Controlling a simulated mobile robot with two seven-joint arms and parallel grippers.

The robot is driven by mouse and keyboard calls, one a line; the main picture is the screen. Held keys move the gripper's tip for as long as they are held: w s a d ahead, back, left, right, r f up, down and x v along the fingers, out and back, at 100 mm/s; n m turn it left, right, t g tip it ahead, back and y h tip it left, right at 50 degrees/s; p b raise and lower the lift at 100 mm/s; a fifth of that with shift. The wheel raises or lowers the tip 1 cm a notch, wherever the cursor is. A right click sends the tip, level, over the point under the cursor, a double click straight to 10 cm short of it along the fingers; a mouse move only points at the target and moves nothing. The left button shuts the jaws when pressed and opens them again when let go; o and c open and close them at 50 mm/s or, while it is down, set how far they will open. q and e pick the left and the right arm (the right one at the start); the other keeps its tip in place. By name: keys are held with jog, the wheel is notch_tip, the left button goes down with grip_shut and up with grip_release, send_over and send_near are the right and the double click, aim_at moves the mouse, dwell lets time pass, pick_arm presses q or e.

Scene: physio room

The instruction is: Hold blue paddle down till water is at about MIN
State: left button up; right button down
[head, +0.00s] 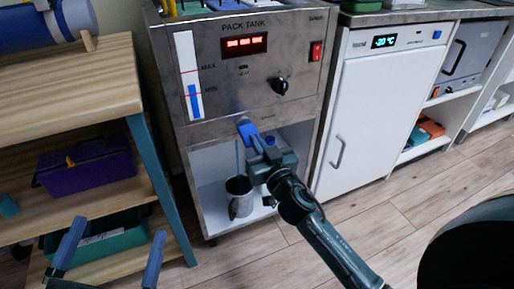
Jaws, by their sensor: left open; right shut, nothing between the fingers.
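The pack tank (290,52) has a white level gauge (184,55) with red MAX and MIN lines. The blue column (195,103) in it tops out slightly above the MIN line. The blue paddle (245,128) sits under the tank's front panel. My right gripper (254,142) is shut and empty, its tips at the paddle and seemingly against it; it partly hides this spot. A thin vertical line, apparently water, drops beside it toward a metal jug (240,203) standing in the bay below. My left gripper (112,250) is open and empty at the lower left.
A wooden shelf (60,98) with a purple box (88,182) and a green box (100,245) stands at the left. A white fridge (362,110) stands right of the tank. The tank panel has a black knob (281,87) and a red switch (316,51). Wooden floor lies clear in front.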

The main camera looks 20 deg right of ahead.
pick_arm(q)
jog(key=shift+r, duration=0.2)
pick_arm(e)
jog(key=shift+f, duration=0.25)
dwell(6.7)
